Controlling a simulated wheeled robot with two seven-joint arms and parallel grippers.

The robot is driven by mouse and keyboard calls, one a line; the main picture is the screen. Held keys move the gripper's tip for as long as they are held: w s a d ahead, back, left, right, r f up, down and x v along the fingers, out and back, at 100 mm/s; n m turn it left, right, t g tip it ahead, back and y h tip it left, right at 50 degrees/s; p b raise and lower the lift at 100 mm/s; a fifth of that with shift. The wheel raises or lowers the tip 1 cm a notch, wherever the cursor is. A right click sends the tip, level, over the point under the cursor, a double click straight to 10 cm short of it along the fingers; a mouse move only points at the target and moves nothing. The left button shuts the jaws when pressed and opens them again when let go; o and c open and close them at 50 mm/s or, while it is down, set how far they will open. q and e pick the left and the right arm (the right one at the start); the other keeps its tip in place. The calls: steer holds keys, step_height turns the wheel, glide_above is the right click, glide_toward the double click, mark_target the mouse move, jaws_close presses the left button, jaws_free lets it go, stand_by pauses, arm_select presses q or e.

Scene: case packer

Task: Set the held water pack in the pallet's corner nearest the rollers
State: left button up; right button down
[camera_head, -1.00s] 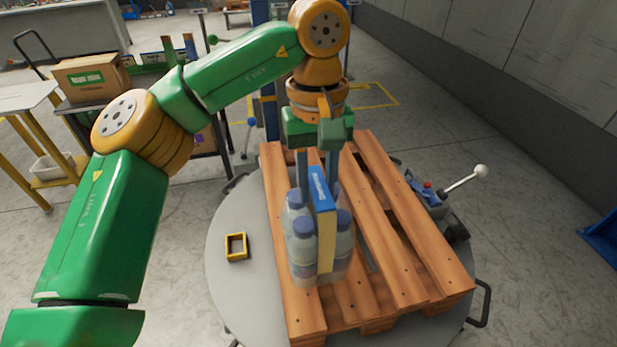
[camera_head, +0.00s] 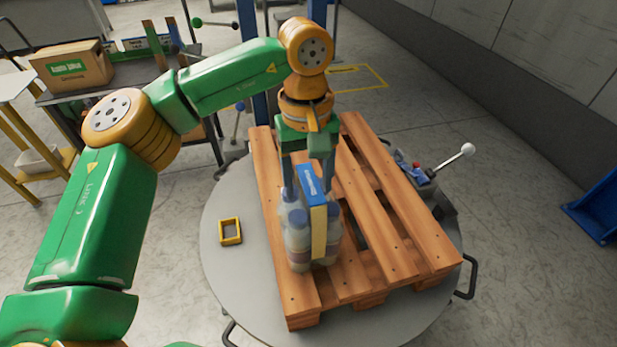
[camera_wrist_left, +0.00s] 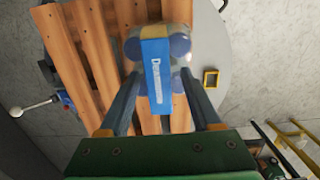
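The water pack (camera_head: 298,245) is several clear bottles with blue caps and a blue-and-yellow carrier strip. It is upright over the left boards of the wooden pallet (camera_head: 388,240), towards the near left corner. I cannot tell whether its base touches the boards. My left gripper (camera_head: 308,188) is above the pack, its two fingers pointing down on either side of the strip, gripping it. In the left wrist view, the strip (camera_wrist_left: 156,75) sits between the fingertips (camera_wrist_left: 158,88); the palm hides nothing of the strip's top. My right gripper is out of view. I cannot make out any rollers.
The pallet lies on a round grey turntable (camera_head: 225,285) with black handles. A yellow square frame (camera_head: 230,232) lies left of the pallet. A white-knobbed lever (camera_head: 467,150) stands to the right. A cardboard box (camera_head: 70,68) is at the back left. The pallet's right boards are bare.

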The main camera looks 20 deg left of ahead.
arm_select(q)
steer(key=shift+r, duration=0.1)
steer(key=shift+w+r, duration=0.1)
steer(key=shift+r, duration=0.25)
step_height(320, 180, up, 11)
steer(key=p, duration=0.3)
steer(key=shift+w+a+r, duration=0.15)
steer(key=shift+a, duration=0.1)
